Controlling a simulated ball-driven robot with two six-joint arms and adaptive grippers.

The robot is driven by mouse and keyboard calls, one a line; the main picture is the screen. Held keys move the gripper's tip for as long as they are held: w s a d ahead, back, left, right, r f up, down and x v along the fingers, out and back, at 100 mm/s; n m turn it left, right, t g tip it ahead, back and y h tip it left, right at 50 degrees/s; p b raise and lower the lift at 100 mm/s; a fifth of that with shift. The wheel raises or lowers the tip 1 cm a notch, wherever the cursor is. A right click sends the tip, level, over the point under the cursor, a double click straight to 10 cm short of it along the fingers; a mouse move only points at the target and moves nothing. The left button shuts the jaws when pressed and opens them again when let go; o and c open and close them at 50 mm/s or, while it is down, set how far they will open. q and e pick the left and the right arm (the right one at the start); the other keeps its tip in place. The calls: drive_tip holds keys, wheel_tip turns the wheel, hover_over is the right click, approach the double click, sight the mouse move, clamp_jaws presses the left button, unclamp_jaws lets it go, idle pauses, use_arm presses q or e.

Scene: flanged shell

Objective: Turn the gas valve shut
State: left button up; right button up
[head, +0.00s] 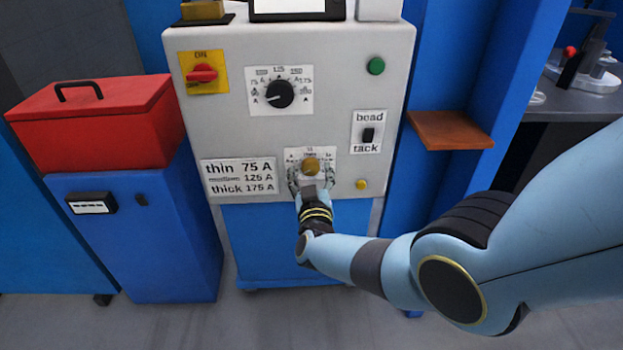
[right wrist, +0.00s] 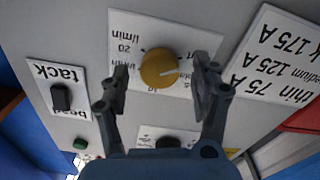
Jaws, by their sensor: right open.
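The gas valve is a round brass-yellow knob (head: 311,165) on a white l/min scale plate, low on the front of the grey panel. In the right wrist view, which shows the panel upside down, the knob (right wrist: 158,69) has a faint light line pointing toward the picture's right. My right gripper (head: 309,177) is at the panel, just below the knob in the head view. In the wrist view its fingers (right wrist: 161,76) are open, one on each side of the knob, with a gap on both sides. My left gripper is not in view.
The grey panel (head: 210,125) also carries a red switch (head: 202,74), a black dial (head: 280,94), a green button (head: 376,66), a bead/tack switch (head: 368,134) and a small yellow button (head: 361,184). A red box (head: 95,125) stands on the left; a brown shelf (head: 450,130) is on the right.

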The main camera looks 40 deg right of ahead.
drive_tip(key=v, duration=1.2)
drive_tip(key=shift+s+d+f, duration=0.1)
drive_tip(key=shift+s, duration=0.1)
drive_tip(key=s+f+n+g+y, duration=0.6)
drive_tip(key=s+f+y, duration=0.2)
drive_tip(key=s+f, duration=1.5)
drive_tip(key=s+f+m+g, duration=0.1)
drive_tip(key=s+f+g, duration=0.3)
drive_tip(key=s, duration=0.7)
drive_tip(key=s+d+f+m+g, duration=0.1)
drive_tip(key=s+f+g, duration=0.3)
drive_tip(key=s, duration=0.8)
drive_tip(key=shift+d+g+y, duration=0.3)
drive_tip(key=shift+y, duration=0.1)
